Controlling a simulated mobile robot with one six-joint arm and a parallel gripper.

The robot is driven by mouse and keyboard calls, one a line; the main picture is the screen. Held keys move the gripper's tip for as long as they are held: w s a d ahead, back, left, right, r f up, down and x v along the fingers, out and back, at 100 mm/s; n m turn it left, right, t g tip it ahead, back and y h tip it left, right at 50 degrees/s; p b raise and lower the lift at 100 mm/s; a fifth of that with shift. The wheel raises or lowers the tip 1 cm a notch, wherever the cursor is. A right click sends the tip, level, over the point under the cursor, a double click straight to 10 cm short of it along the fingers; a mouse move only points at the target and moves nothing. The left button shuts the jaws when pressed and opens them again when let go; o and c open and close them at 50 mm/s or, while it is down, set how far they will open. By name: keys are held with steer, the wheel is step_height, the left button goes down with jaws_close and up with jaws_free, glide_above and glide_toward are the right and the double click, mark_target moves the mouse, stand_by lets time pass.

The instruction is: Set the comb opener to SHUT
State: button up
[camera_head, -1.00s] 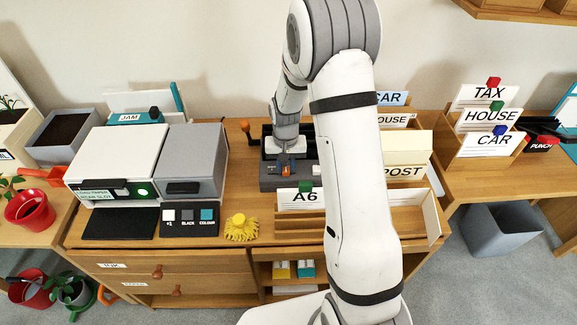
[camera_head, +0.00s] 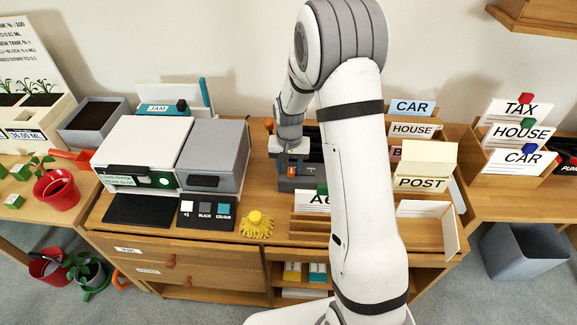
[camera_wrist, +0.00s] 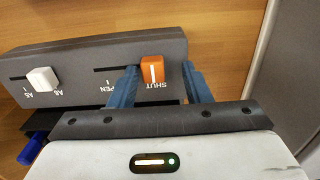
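The comb opener is an orange slider (camera_wrist: 152,70) on a dark grey console (camera_wrist: 80,60). In the wrist view its labels read upside down. The slider stands beside the word SHUT, at the right end of its slot, and the empty slot runs left toward OPEN, whose label is partly hidden. My gripper (camera_wrist: 160,88) has one blue finger on each side of the slider. The left finger is very near or touching it; a gap shows at the right finger. In the head view my gripper (camera_head: 294,164) is low over the console (camera_head: 312,184), partly hiding it.
A white slider (camera_wrist: 43,79) sits on the same console. In the head view a grey box machine (camera_head: 213,158) stands left of it, and my arm hides the area to the right. Card holders with a POST card (camera_head: 420,184) stand beyond my arm. A yellow spiky thing (camera_head: 256,224) lies in front.

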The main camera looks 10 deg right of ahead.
mark_target(289, 170)
steer(key=shift+r, duration=3.85)
steer(key=shift+s+r, duration=0.1)
steer(key=s+d+r+n+t, duration=0.1)
steer(key=s+r, duration=0.5)
steer(key=s, duration=0.6)
steer(key=s+r+n+t, duration=0.1)
steer(key=s+r+n, duration=0.1)
steer(key=s+r, duration=0.5)
steer(key=s, duration=0.6)
steer(key=shift+s+d+r+t, duration=0.2)
steer(key=shift+d+t, duration=0.1)
steer(key=shift+d, duration=0.1)
